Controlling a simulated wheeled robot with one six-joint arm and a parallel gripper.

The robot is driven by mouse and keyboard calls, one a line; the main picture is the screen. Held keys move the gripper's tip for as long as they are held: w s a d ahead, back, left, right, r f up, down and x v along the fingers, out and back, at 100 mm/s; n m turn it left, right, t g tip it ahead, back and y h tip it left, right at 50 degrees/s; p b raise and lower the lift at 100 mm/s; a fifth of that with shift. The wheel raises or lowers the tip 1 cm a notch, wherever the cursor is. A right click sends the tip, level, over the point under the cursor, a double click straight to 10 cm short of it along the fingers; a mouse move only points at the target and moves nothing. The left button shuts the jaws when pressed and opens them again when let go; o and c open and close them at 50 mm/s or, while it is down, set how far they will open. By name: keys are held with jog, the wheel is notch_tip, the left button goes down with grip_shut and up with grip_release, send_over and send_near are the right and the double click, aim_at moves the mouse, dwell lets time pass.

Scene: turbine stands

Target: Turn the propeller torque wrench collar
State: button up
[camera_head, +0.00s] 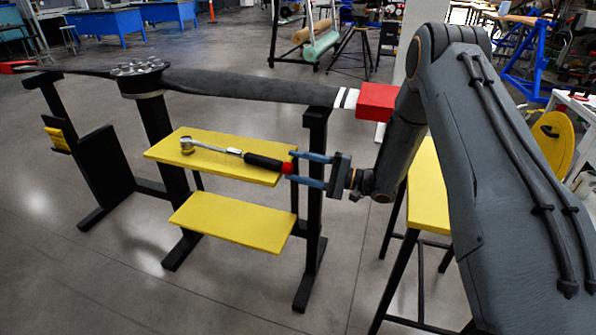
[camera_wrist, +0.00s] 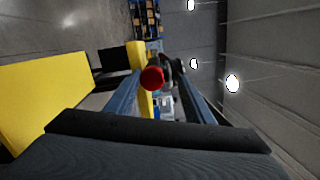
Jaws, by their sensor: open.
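The torque wrench (camera_head: 240,154) lies on the upper yellow shelf (camera_head: 180,150), with a silver ratchet head at the left and a black grip at the right. Its red end collar (camera_head: 288,168) points toward my gripper. My gripper (camera_head: 303,168) is open, and its two blue fingers reach to about the red collar, one above and one below it in the head view. In the wrist view the red collar (camera_wrist: 152,78) shows between the fingers, with room on both sides. I cannot tell whether a finger touches it. The propeller (camera_head: 250,88) rests across the stand above the shelf.
A black stand post (camera_head: 314,190) rises close behind my gripper. The propeller's red tip cover (camera_head: 377,101) is beside my arm. A lower yellow shelf (camera_head: 232,222) lies below, and a yellow-topped stool (camera_head: 428,190) stands at the right. The floor in front is clear.

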notch_tip(320, 180, up, 9)
jog(key=shift+f, duration=0.15)
jog(key=shift+d, duration=0.1)
dwell(0.3)
jog(key=p+v, duration=0.1)
jog(key=v, duration=0.7)
jog(key=shift+d, duration=0.35)
dwell(0.5)
jog(key=shift+s+f, duration=0.1)
jog(key=shift+p, duration=0.4)
jog(key=shift+s, duration=0.1)
